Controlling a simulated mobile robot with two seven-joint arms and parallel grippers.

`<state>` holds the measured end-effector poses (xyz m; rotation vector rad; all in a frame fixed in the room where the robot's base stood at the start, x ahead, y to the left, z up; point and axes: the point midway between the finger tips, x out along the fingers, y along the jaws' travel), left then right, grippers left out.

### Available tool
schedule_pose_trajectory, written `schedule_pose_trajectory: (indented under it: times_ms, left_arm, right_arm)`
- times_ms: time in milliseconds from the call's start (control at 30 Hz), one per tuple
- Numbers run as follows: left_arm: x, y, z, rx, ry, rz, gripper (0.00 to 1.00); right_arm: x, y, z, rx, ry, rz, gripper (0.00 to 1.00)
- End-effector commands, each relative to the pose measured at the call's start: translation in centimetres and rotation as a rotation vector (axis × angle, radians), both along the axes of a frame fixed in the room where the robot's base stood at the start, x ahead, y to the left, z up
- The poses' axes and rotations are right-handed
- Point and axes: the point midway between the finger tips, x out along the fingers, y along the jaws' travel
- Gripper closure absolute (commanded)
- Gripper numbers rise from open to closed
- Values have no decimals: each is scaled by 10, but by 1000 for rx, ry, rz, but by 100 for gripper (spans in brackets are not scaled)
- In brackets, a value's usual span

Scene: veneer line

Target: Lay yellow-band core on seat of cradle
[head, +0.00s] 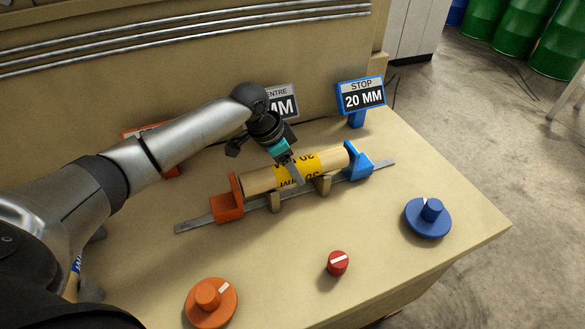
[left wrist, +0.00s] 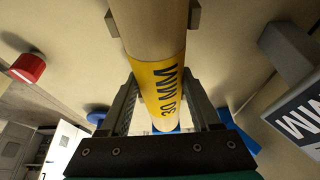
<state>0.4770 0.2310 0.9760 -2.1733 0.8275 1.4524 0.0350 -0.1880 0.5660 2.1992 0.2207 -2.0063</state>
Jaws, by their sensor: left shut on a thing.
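The yellow-band core (head: 257,180) is a pale wooden cylinder with a yellow band marked 30 MM. It lies level, lengthwise between the orange end stop (head: 228,203) and the blue end stop (head: 358,161). The cradle's two tan supports (head: 323,185) show directly under it; I cannot tell whether it touches them. My left gripper (head: 292,172) comes from above and is shut on the core at its yellow band. In the left wrist view the fingers (left wrist: 164,103) lie on both sides of the band (left wrist: 165,83). My right gripper is not in view.
A metal rail (head: 190,226) runs beneath the cradle. An orange knob (head: 210,302), a red knob (head: 337,263) and a blue knob (head: 428,217) stand along the front. A blue STOP 20 MM sign (head: 361,96) and a CENTRE sign (head: 285,102) stand behind. The bench's right side has free room.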

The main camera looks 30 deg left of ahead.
Motion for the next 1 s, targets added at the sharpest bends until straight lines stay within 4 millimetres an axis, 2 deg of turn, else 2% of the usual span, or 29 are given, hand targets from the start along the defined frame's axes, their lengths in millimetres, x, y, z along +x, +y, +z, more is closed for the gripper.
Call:
schedule_pose_trajectory:
  times_ms: [467,500,767,1000]
  left_arm:
    - [1,0,-6,-1,-3,0,100]
    - [0,0,-7,-1,-1,0,34]
    - [0,0,-6,-1,-1,0,6]
    - [0,0,-5,-1,-2,0,6]
  right_arm:
    - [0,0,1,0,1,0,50]
    - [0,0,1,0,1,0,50]
    - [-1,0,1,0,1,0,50]
    - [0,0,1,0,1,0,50]
